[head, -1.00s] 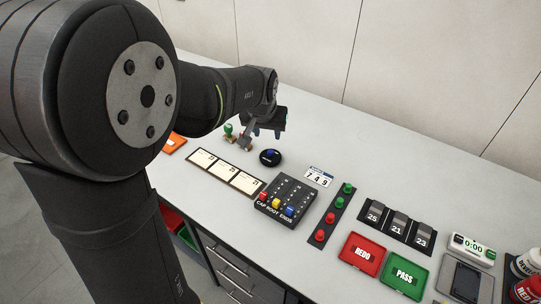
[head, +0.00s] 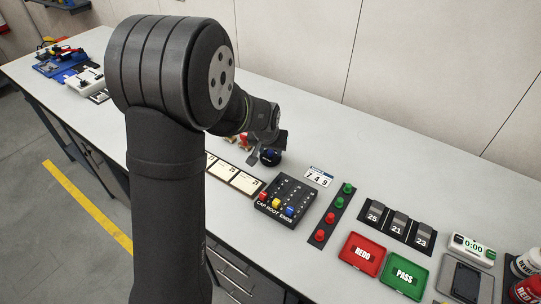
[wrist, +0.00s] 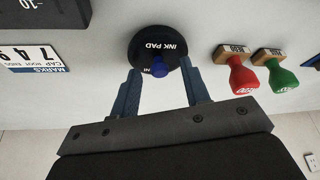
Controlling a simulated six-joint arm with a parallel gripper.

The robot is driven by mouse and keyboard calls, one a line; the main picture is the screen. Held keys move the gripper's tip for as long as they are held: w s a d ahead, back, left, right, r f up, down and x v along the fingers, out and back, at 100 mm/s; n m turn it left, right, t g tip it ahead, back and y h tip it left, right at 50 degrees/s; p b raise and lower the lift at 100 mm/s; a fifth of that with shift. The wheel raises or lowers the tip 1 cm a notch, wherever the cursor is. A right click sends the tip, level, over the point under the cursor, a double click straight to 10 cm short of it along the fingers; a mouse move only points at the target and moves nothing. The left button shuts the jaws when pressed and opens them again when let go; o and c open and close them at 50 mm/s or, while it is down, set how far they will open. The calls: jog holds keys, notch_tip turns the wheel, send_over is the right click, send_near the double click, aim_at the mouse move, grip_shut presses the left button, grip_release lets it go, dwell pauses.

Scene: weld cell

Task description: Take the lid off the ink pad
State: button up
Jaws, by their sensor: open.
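The ink pad (wrist: 153,36) is a round black tin with white INK PAD lettering on its lid and a blue knob (wrist: 159,68). It lies on the bench and shows in the head view (head: 270,157) just beyond the cards. My gripper (wrist: 161,78) is open, with one finger on each side of the knob in the wrist view. The fingertips are close to the lid's near edge; I cannot tell whether they touch. In the head view my gripper (head: 266,150) is at the ink pad and partly covers it.
A red-handled stamp (wrist: 242,76) and a green-handled stamp (wrist: 281,77) stand right of the pad in the wrist view. In the head view, the black peg board (head: 268,212), white cards (head: 236,177) and MARKS card (head: 318,177) are nearby. Bench behind the pad is clear.

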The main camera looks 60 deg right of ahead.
jog(key=shift+d+f, duration=0.1)
jog(key=shift+f, duration=0.05)
grip_shut()
dwell(0.4)
